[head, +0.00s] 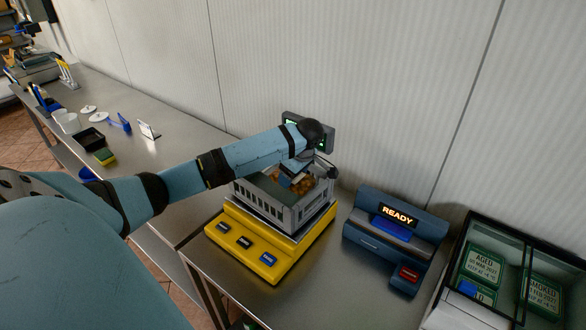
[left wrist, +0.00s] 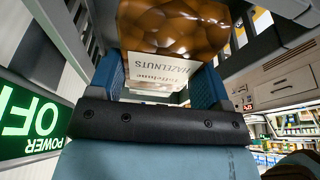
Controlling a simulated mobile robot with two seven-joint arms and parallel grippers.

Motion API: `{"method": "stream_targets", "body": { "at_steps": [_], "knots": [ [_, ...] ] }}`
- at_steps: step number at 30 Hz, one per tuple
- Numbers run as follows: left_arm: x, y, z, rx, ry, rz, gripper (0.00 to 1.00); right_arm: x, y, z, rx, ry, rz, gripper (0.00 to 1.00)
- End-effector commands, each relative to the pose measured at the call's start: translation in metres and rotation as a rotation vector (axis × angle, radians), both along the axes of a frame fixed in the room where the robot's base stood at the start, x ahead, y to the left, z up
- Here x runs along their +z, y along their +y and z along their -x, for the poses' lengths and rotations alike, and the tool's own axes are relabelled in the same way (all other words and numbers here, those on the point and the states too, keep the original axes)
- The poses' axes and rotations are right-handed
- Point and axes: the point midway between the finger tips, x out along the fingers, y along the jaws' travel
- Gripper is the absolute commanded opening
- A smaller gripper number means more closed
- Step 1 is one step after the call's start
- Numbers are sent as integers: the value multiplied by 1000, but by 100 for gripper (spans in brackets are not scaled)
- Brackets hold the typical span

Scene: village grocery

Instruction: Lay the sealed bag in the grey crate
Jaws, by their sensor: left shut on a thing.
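The grey crate (head: 262,205) has slotted walls and stands on a yellow scale (head: 240,262) in the head view. My left gripper (head: 294,181) reaches down into the crate from above, near its back right part. It is shut on the sealed bag (head: 305,186), which shows brown nuts and is partly hidden by the gripper and arm. The left wrist view shows the bag (left wrist: 175,27) labelled hazelnuts, with its pale top between the blue fingers (left wrist: 158,85). Whether the bag touches the crate floor cannot be told. My right gripper is in neither view.
A dark blue sealer (head: 398,240) with a lit READY sign stands right of the scale. A glass-topped case (head: 500,270) with green labels is at far right. A display (head: 322,132) stands behind the crate. Bare steel counter (head: 320,285) lies in front of the sealer.

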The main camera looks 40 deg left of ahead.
Motion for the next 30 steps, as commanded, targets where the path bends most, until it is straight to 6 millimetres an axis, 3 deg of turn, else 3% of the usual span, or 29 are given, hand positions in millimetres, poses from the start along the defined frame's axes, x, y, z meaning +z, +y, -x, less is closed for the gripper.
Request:
{"method": "stream_targets", "body": {
  "at_steps": [3, 16, 29, 30],
  "knots": [
    [-20, 0, 0, -1, 0, 0, 19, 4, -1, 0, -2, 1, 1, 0],
    [-71, -1, 0, 0, 0, 2, 19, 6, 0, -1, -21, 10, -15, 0],
    [-79, -1, 0, -1, -1, 1, 19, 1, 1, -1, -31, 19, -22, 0],
    [-80, -1, 0, -1, -1, 1, 74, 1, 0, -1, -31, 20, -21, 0]
  ]
}}
